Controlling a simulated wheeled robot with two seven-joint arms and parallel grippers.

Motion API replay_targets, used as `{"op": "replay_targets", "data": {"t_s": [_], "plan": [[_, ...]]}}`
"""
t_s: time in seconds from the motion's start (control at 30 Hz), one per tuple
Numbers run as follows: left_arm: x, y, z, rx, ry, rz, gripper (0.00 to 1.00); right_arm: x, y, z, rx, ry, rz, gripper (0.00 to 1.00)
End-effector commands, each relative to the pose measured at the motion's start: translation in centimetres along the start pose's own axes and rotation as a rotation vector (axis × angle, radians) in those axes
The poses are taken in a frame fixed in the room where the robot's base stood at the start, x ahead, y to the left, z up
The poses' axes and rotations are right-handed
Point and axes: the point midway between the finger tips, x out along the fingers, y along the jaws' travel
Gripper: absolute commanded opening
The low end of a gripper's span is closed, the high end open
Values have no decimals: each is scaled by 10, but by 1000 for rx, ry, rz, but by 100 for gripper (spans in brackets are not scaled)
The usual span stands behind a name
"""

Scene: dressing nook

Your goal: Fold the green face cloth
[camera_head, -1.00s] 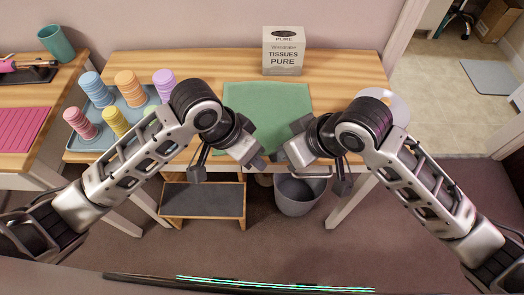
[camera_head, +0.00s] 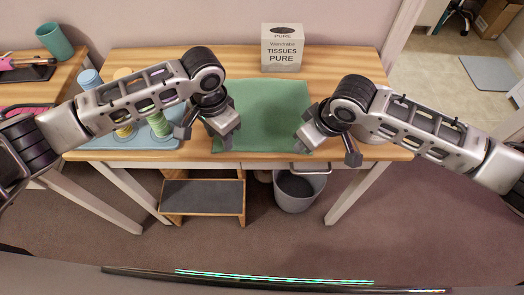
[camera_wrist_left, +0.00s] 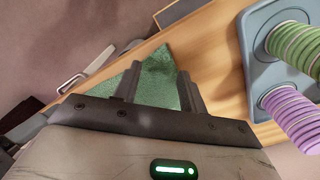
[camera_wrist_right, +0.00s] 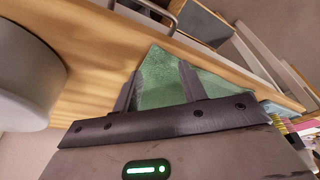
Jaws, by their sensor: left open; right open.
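The green face cloth (camera_head: 265,112) lies spread flat on the wooden table, its near edge close to the table's front. My left gripper (camera_head: 226,141) is open at the cloth's near left corner. In the left wrist view the cloth corner (camera_wrist_left: 156,84) shows between the open fingers (camera_wrist_left: 158,84). My right gripper (camera_head: 302,141) is open at the near right corner. In the right wrist view the cloth (camera_wrist_right: 162,80) shows between its open fingers (camera_wrist_right: 160,88). I cannot tell whether the fingers touch the cloth.
A blue tray (camera_head: 105,142) with several coloured rolls stands left, partly hidden by my left arm. A tissue box (camera_head: 282,48) stands behind the cloth. A grey round object (camera_wrist_right: 28,78) is beside my right gripper. A bin (camera_head: 298,190) and step stool (camera_head: 202,197) stand below.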

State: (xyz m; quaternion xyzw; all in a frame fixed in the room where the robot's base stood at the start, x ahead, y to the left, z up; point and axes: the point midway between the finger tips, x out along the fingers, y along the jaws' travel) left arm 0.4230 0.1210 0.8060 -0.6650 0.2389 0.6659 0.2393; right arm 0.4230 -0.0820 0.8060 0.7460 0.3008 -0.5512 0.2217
Motion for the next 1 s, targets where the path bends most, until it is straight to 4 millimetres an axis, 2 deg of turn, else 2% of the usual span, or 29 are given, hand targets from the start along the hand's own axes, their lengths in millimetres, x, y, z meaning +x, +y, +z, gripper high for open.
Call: {"op": "replay_targets", "data": {"t_s": [0.1, 0.57, 0.83, 1.0], "plan": [[8, 0, 0, 0, -1, 0, 42, 7, 0, 2, 0, 0, 1, 42], [16, 0, 0, 1, 1, 0, 42, 15, 0, 5, -1, 1, 0, 42], [14, 1, 0, 1, 0, 1, 42, 15, 0, 5, 0, 1, 0, 42], [14, 0, 0, 1, -1, 1, 18, 15, 0, 5, 0, 0, 0, 18]]}}
